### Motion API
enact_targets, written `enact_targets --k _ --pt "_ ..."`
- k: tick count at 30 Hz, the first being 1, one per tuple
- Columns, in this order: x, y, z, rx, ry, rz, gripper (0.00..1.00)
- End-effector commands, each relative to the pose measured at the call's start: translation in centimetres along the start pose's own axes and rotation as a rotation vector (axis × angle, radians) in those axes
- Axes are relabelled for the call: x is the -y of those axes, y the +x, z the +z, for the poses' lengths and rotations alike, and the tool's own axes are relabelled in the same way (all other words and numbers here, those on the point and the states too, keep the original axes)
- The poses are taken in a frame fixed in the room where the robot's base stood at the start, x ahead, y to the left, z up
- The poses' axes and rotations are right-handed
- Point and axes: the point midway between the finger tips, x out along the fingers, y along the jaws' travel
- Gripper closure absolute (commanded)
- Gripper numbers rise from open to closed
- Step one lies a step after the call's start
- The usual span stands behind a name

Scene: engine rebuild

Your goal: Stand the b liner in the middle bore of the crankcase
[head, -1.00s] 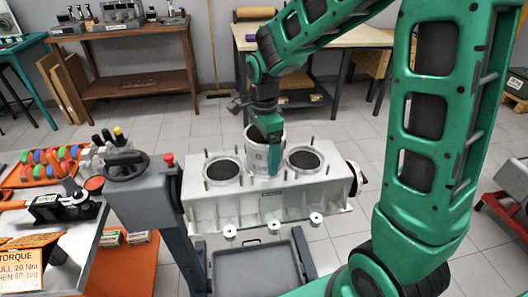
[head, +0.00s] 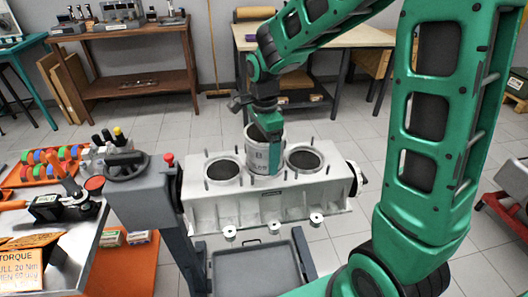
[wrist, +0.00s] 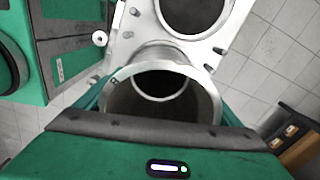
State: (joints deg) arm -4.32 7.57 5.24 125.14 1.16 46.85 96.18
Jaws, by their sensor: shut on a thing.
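The b liner (head: 259,156), a pale grey cylinder with dark lettering, stands upright at the middle bore of the crankcase (head: 215,207). Its lower end is hidden by the deck, so I cannot tell how deep it sits. My gripper (head: 268,138) is shut on the liner's wall from above. In the wrist view the liner's rim (wrist: 120,78) shows between my fingers, with a narrower ring visible down inside it. The crankcase's left bore (head: 223,172) and right bore (head: 304,159) are open at the top and dark inside.
Short studs (head: 325,169) stand up around the bores. A grey stand with a handwheel (head: 127,165) is left of the crankcase. A grey tray (head: 262,270) lies below it.

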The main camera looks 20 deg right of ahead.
Motion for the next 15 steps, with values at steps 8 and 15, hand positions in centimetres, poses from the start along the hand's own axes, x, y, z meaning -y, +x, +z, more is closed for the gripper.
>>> enact_targets --k 8,15 --pt "0.03 0.12 -0.01 0.0 0.0 -0.001 0.47" --pt "0.02 0.42 -0.01 0.0 0.0 -0.001 0.47"
